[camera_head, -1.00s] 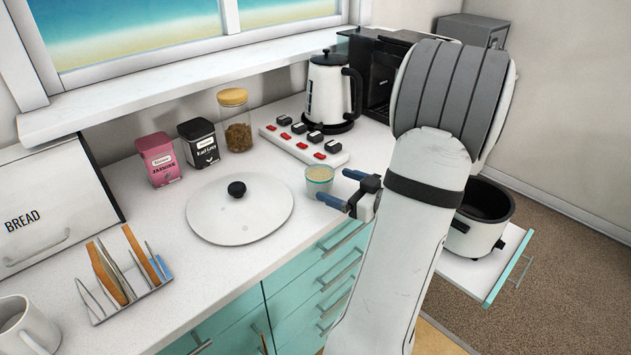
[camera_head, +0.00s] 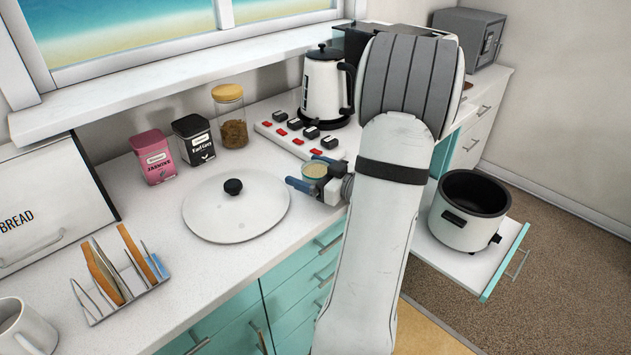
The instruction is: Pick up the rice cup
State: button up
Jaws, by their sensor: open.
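The rice cup (camera_head: 314,170) is a small teal-rimmed cup filled with pale rice. It stands on the white counter, right of the round lid and in front of the power strip. My gripper (camera_head: 307,172) is open, with its blue fingertips on either side of the cup at about its height. The near finger hides the lower part of the cup. Whether the fingers touch it, I cannot tell.
A round white lid (camera_head: 237,208) lies left of the gripper. A power strip (camera_head: 298,133) and a kettle (camera_head: 327,87) stand behind the cup. The rice cooker (camera_head: 468,209) sits on a pulled-out shelf (camera_head: 494,263) at right. Jars and tins stand further left.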

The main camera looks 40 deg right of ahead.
jog(key=c, duration=1.2)
jog(key=shift+o, duration=0.2)
